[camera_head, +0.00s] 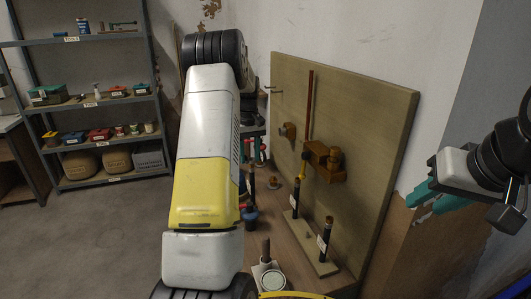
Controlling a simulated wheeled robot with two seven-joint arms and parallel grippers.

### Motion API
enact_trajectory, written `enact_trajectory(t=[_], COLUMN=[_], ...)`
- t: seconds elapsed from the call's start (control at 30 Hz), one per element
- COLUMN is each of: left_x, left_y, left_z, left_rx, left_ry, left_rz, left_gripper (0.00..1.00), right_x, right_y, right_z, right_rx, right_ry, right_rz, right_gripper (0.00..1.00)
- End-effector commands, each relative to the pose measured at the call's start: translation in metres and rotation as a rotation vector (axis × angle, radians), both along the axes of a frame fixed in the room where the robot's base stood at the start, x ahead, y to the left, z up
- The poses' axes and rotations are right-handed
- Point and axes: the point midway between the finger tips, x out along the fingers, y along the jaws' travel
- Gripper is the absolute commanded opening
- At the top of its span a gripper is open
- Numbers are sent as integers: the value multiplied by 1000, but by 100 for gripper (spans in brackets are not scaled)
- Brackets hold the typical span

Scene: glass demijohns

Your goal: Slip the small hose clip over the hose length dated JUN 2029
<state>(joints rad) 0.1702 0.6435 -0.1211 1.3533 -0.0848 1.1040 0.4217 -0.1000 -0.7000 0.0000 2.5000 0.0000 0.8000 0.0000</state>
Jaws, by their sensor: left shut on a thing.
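Two dark upright hose lengths stand on a pale board at the foot of the panel: a rear one (295,200) and a front one (325,233). Each carries a white tag; the dates are too small to read. My left arm crosses the middle of the view. My right gripper (432,197), with teal fingers, is right of the panel, well apart from the hoses. I cannot make out the small hose clip.
A tan upright panel (375,115) stands on the bench, with a brown wooden bracket (323,161) and a thin reddish rod (310,100) on it. A round pale-topped item (273,280) is at the front. Shelves (112,172) with boxes stand far left. Grey floor is clear between.

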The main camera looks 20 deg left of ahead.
Motion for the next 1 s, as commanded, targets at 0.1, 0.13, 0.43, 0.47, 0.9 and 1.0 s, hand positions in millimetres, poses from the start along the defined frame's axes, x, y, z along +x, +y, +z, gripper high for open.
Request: enact_trajectory(t=[0.1, 0.13, 0.43, 0.47, 0.9, 1.0], left_x=[0, 0, -1, -1, -1, 0], left_y=[0, 0, 0, 0, 0, 0], left_z=[-3, -4, -12, -13, -24, -26], left_rx=[0, 0, 0, 0, 0, 0], left_ry=[0, 0, 2, 2, 2, 2], left_rz=[0, 0, 0, 0, 0, 0], left_gripper=[0, 0, 0, 0, 0, 0], right_x=[0, 0, 0, 0, 0, 0], right_y=[0, 0, 0, 0, 0, 0], right_z=[0, 0, 0, 0, 0, 0], right_rx=[0, 0, 0, 0, 0, 0], right_ry=[0, 0, 0, 0, 0, 0], right_rz=[0, 0, 0, 0, 0, 0], right_gripper=[36, 36, 36, 36, 36, 36])
